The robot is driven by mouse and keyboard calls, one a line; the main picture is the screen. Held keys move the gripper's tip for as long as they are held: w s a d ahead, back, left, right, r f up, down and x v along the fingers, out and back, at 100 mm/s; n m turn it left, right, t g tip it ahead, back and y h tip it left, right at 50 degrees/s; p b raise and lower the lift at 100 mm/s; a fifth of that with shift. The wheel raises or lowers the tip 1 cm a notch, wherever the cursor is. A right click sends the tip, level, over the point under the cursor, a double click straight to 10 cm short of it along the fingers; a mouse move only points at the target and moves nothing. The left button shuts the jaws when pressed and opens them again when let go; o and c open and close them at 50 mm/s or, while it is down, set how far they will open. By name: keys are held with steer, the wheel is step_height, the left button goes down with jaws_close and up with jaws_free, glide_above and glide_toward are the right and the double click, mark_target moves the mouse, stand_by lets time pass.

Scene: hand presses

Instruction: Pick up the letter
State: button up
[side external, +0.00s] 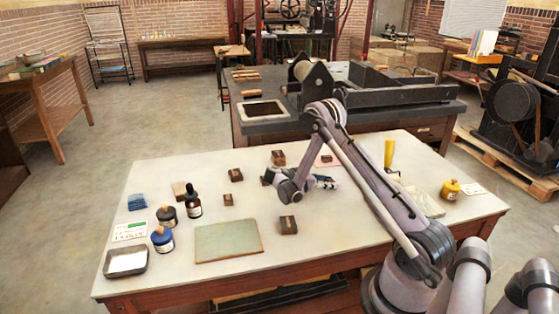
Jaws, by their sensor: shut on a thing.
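Several small dark brown blocks that look like type letters lie on the pale tabletop. One block (288,225) is in front of my gripper, one (278,158) is just behind it, and others (236,175) are to the left. My gripper (268,178) is low over the middle of the table, partly hidden by my own wrist. It is shut on a small dark thing that looks like a letter block, but the fingers and most of that thing are too small and covered to make out. I cannot tell whether it touches the table.
A green-grey mat (228,241) lies in front, with a metal tray (126,262), ink jars (162,239) and a dropper bottle (194,201) to the left. A yellow jar (450,189) stands right. A press bench (350,95) is behind.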

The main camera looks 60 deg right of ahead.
steer(key=shift+r, duration=0.7)
step_height(320, 180, up, 3)
steer(key=shift+f, duration=0.15)
steer(key=s+d+r, duration=0.2)
steer(key=s+r, duration=0.4)
steer(key=s, duration=0.5)
steer(key=w+d+r+n+t+h, duration=0.1)
steer(key=d+n+t, duration=0.1)
steer(key=d, duration=1.7)
steer(key=shift+t, duration=0.3)
steer(key=w+f, duration=0.2)
steer(key=w, duration=0.1)
steer(key=w+f, duration=0.2)
steer(key=w, duration=0.2)
steer(key=w+f, duration=0.2)
steer(key=w, duration=0.2)
steer(key=shift+d+f, duration=0.15)
steer(key=shift+d, duration=0.05)
steer(key=shift+w+f, duration=0.35)
steer(key=shift+f, duration=1.8)
steer(key=shift+f, duration=0.1)
